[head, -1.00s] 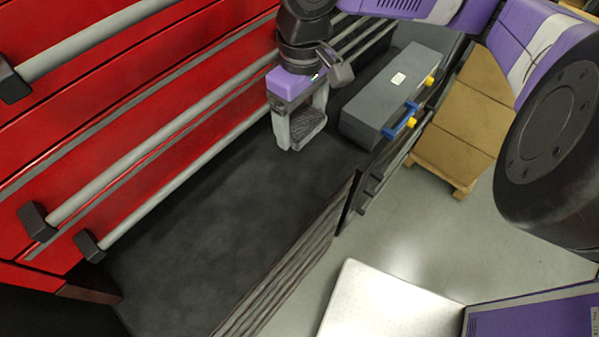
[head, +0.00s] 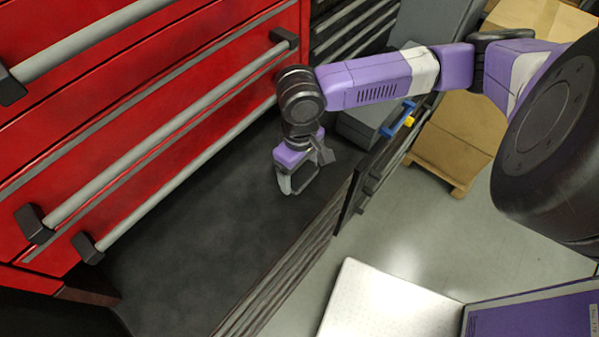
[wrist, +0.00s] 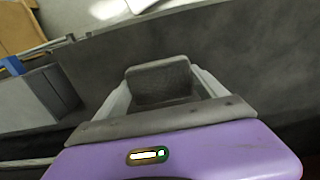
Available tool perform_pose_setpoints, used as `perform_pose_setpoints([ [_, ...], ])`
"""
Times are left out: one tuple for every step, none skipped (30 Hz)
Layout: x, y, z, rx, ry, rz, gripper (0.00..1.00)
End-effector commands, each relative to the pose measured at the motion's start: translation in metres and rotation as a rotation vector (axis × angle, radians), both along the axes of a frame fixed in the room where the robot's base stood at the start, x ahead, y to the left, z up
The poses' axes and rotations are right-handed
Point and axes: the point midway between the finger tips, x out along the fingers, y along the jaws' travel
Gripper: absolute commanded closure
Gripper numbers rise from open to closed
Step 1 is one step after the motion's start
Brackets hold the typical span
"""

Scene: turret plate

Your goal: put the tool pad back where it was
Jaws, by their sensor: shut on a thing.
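My gripper (head: 300,184) hangs over the dark bench top (head: 190,240), in front of the red drawers, with its fingers pointing down in the head view. It is shut on a small dark grey block, which I take to be the tool pad; in the wrist view the pad (wrist: 160,82) shows between the two light grey fingers. In the head view the pad is small and mostly hidden by the fingers. I cannot tell whether it touches the bench top.
Red drawers (head: 130,110) with long grey bar handles stand close on the left. A grey box (head: 362,122), partly hidden by my arm, lies on the bench behind the gripper, beside blue and yellow parts (head: 400,120). Cardboard boxes (head: 462,135) stand on the floor. The nearer bench top is clear.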

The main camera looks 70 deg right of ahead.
Motion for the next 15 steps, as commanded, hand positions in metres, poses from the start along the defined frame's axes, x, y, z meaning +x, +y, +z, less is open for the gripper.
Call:
perform_pose_setpoints([
  [0.000,0.000,-0.006,0.000,0.000,0.000,0.57],
  [0.000,0.000,-0.009,-0.001,0.000,0.000,0.57],
  [0.000,0.000,-0.012,-0.001,0.000,0.000,0.57],
  [0.000,0.000,-0.014,-0.001,0.000,0.001,0.57],
  [0.000,0.000,-0.014,0.000,-0.001,0.001,0.57],
  [0.000,0.000,-0.015,0.000,-0.001,0.001,0.57],
  [0.000,0.000,-0.015,-0.001,-0.002,0.001,0.57],
  [0.000,0.000,-0.015,-0.001,-0.002,0.001,0.57],
  [0.000,0.000,-0.015,-0.001,-0.002,0.001,0.57],
  [0.000,0.000,-0.015,-0.001,-0.002,0.001,0.57],
  [0.000,0.000,-0.015,-0.001,-0.002,0.001,0.57],
  [0.000,0.000,-0.015,-0.001,-0.002,0.001,0.57],
  [0.000,0.000,-0.015,0.000,-0.001,0.001,0.57],
  [0.000,0.000,-0.016,0.000,-0.001,0.001,0.57],
  [0.000,0.000,-0.017,0.000,-0.001,0.000,0.57],
])
